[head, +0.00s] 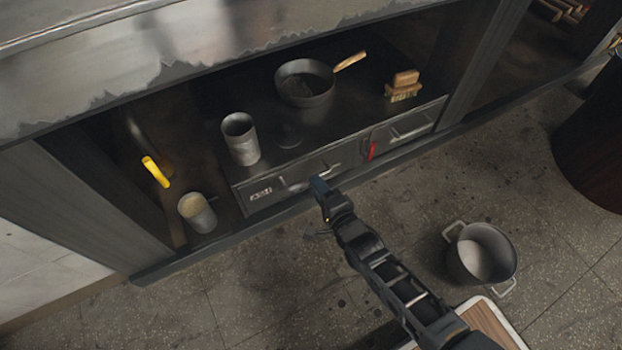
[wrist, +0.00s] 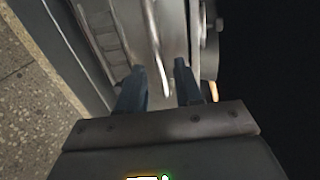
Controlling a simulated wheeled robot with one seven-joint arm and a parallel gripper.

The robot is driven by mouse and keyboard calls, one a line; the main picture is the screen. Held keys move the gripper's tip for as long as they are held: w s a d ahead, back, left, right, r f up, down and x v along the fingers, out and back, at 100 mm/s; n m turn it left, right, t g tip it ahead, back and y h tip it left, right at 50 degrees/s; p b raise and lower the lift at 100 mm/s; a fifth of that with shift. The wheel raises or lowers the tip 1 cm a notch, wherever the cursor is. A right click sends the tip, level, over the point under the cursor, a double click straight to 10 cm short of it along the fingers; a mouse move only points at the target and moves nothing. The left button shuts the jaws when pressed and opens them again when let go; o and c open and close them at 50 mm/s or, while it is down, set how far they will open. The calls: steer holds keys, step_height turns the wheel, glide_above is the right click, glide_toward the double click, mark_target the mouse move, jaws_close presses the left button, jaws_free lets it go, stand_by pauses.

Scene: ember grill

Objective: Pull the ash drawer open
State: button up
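The ash drawer (head: 262,194) is a dark metal front with an "ASH" label, low in the unit under the grill. It looks shut, flush with its frame. Its metal bar handle (head: 330,168) is partly hidden by my gripper (head: 319,184) in the head view. In the wrist view the handle (wrist: 156,50) runs between the two dark fingertips of my gripper (wrist: 160,68). A gap shows on each side of the bar, so the fingers are open and appear not to press on it.
A second drawer (head: 405,129) with a red tag (head: 372,150) is to the right. A can (head: 240,138), a pan (head: 304,84) and a brush (head: 403,86) stand on the shelf above. A pot (head: 481,254) is on the floor at right.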

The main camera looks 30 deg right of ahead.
steer(key=shift+b+x, duration=0.6)
steer(key=shift+x, duration=1.45)
steer(key=shift+c, duration=0.2)
jaws_close()
